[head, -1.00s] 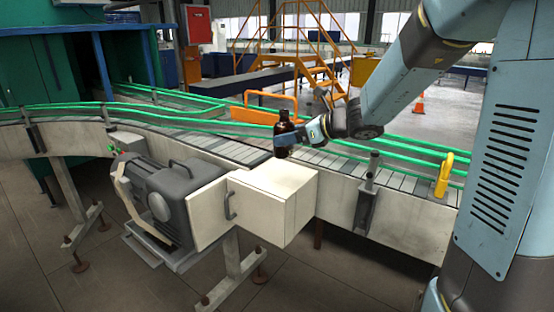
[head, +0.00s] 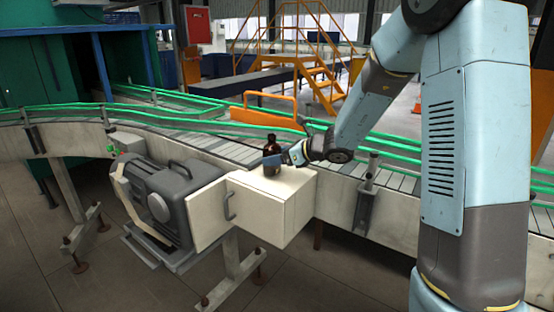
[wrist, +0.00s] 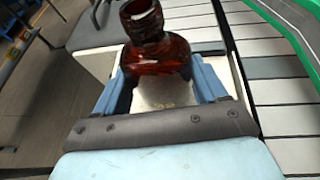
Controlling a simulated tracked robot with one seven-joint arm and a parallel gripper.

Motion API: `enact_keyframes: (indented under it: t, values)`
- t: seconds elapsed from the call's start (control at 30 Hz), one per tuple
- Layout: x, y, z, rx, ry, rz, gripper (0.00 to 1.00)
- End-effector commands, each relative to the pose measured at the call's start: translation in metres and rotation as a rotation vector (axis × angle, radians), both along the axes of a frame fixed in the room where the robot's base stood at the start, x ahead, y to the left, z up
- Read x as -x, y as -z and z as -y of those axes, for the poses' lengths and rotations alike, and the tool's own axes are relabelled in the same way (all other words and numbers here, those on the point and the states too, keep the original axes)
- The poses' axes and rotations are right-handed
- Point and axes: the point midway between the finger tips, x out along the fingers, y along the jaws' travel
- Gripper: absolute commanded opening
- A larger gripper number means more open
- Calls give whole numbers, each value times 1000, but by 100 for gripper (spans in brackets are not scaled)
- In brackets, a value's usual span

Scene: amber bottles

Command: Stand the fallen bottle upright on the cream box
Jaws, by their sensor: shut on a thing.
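The amber bottle (head: 270,143) is dark brown and stands about upright over the cream box (head: 270,219), near the back of its top. Whether its base touches the box top is hard to tell. My gripper (head: 277,158) comes from the right and is shut on the bottle; a finger covers part of its lower side. In the wrist view the bottle's neck and shoulder (wrist: 156,55) show reddish brown between the two blue fingers of my gripper (wrist: 162,73). The pale box top (wrist: 165,92) shows below it.
A slatted conveyor (head: 235,153) with green rails runs behind the box. A grey motor (head: 160,200) stands left of the box, and a bracket post (head: 367,190) stands to its right. The front part of the box top is clear.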

Motion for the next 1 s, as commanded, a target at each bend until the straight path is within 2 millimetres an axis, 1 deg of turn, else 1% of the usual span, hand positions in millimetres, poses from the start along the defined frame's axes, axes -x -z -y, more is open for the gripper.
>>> enact_keyframes:
  t: [0.1, 0.3, 0.33, 0.57, 0.83, 0.93, 1.0]
  values:
    - [0, 8, 0, 0, 0, 0, 37]
    - [1, 9, 0, 2, 0, -1, 37]
    - [1, 9, 0, 2, 0, -2, 75]
    - [1, 9, 1, 1, 1, 0, 97]
    - [1, 8, 2, 0, 1, 0, 98]
    - [3, 5, 6, 0, 3, 1, 98]
    - [6, 2, 13, 0, 3, 3, 98]
